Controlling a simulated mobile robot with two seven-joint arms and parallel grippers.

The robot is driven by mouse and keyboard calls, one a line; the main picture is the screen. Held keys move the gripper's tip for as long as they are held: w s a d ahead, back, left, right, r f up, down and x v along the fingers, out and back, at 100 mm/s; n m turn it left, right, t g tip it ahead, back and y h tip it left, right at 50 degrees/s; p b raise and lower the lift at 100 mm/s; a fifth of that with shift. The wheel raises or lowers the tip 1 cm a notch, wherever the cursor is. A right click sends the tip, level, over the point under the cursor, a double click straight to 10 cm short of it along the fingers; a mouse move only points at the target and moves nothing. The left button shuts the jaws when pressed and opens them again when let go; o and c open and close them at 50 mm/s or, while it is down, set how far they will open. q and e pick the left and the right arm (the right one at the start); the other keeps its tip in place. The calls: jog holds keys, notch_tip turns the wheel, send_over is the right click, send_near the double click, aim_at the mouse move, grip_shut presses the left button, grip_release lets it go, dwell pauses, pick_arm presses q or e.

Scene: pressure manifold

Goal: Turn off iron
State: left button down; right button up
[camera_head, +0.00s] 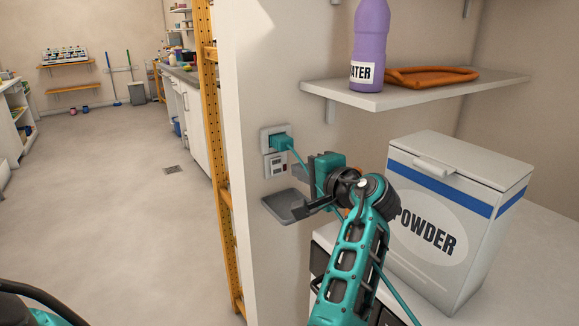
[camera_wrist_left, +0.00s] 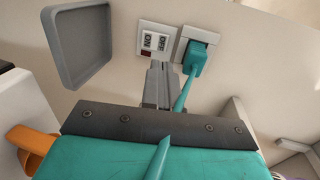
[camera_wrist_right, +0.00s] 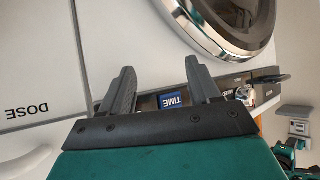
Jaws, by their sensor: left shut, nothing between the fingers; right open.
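The switch panel (camera_head: 276,165), marked OFF and ON with a small red part, is on the wall below the socket. It also shows in the left wrist view (camera_wrist_left: 152,42). A teal plug (camera_head: 281,143) sits in the socket, and its cord (camera_wrist_left: 182,95) runs down beside my left fingers. My left gripper (camera_wrist_left: 158,66) is shut and empty, its tips just below the switch panel; contact cannot be told. My right gripper (camera_wrist_right: 160,68) is open and empty in front of a white appliance with a TIME label (camera_wrist_right: 172,101). No iron is clearly seen.
A grey wall tray (camera_head: 284,207) is close to my left gripper. A white powder box (camera_head: 455,215) stands on the counter at right. The floor at left is open.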

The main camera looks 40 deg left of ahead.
pick_arm(q)
jog(key=v, duration=0.6)
jog(key=shift+d, duration=0.25)
jog(key=shift+s, duration=0.1)
